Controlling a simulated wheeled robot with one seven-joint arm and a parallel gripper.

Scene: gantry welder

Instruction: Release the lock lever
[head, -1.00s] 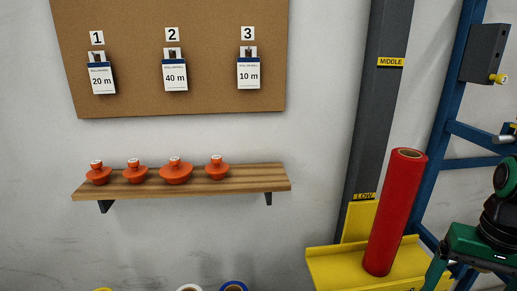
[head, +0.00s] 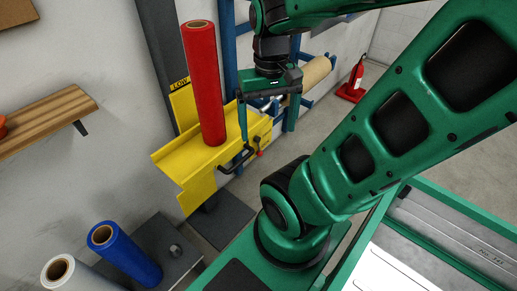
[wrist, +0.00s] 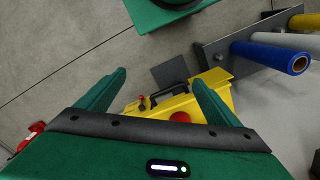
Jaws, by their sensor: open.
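A small red-knobbed lever (head: 260,153) stands on the side of the yellow carriage (head: 175,158), beside a black bar handle (head: 237,161). I cannot tell for certain that it is the lock lever. In the wrist view the red-knobbed lever (wrist: 142,101) and the black handle (wrist: 166,92) show between and beyond my fingers. My gripper (head: 267,132) is open and empty, fingers apart, just above and beside the carriage. A red roll (head: 204,85) stands upright on the carriage; its red end (wrist: 180,117) shows partly in the wrist view.
The dark column (head: 158,50) and blue frame (head: 229,50) stand behind the carriage. Blue (head: 125,255) and white (head: 68,275) rolls are at lower left. A wooden shelf (head: 50,118) is on the wall.

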